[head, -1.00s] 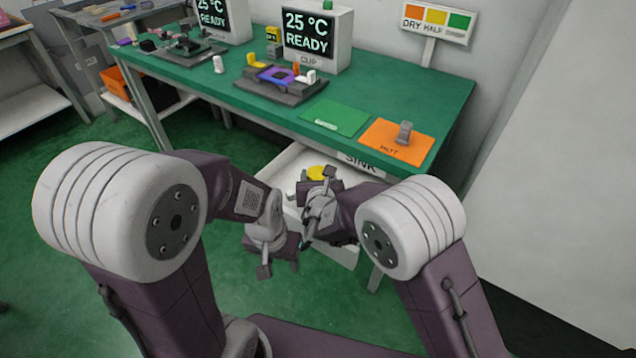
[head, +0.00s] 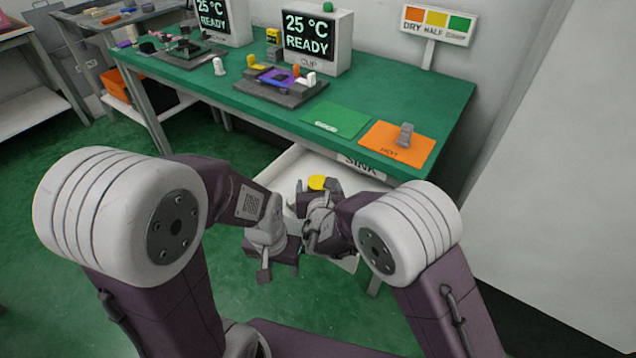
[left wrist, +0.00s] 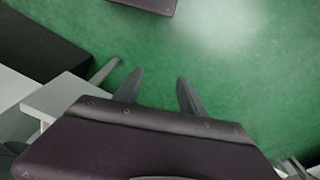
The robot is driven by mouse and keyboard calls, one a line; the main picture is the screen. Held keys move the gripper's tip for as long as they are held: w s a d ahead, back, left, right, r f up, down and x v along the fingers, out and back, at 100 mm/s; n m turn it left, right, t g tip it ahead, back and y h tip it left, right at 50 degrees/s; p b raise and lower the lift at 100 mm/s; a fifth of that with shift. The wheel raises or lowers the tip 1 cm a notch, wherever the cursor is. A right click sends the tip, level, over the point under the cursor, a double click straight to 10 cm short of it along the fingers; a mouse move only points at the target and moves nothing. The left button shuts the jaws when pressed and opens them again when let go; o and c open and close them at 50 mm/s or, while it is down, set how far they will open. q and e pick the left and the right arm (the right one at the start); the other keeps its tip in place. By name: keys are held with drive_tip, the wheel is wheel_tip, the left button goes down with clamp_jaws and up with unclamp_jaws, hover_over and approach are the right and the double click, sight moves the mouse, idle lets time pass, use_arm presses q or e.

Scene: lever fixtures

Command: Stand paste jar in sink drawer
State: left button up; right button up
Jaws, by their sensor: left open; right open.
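A yellow round thing (head: 317,182), which looks like the paste jar, is in the white sink drawer (head: 288,166) below the bench. Its lower part is hidden by my right gripper, so I cannot tell whether it stands upright. My right gripper (head: 319,188) is open, right at the yellow thing; I cannot tell whether they touch. My left gripper (head: 279,272) is open and empty, lower and in front of the drawer. In the left wrist view its two fingers (left wrist: 157,88) are apart over green floor.
The green bench (head: 280,110) overhangs the pulled-out drawer. An orange HOT pad (head: 385,150) with a grey lever and a green pad (head: 337,120) lie on top. Behind them are a dark fixture (head: 290,90) and a display box (head: 318,45).

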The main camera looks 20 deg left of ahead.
drive_tip(key=v, duration=0.5)
drive_tip(key=shift+s+r+p, duration=0.15)
drive_tip(key=shift+r+p, duration=0.05)
drive_tip(key=shift+p, duration=0.15)
drive_tip(key=shift+s+d, duration=0.2)
drive_tip(key=shift+s, duration=0.15)
